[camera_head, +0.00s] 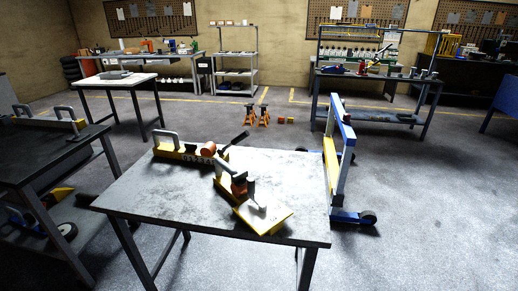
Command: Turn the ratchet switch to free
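A yellow tool assembly lies on a grey metal table (140,205) in the head view. Its back left part is a yellow base (175,152) with a pale upright handle, an orange round part (208,149) and a dark lever (238,138) pointing up to the right. Its front right part has another orange and black piece (239,186) and a flat yellow plate (265,218) near the table's front edge. I cannot tell whether these parts are one piece. The ratchet switch is too small to make out. Neither of my grippers is in view.
A blue and yellow wheeled frame (345,135) stands on the floor close to the table's right side. A dark workbench (35,155) is at the left. Orange jack stands (257,115) are on the floor behind. The table's left front surface is bare.

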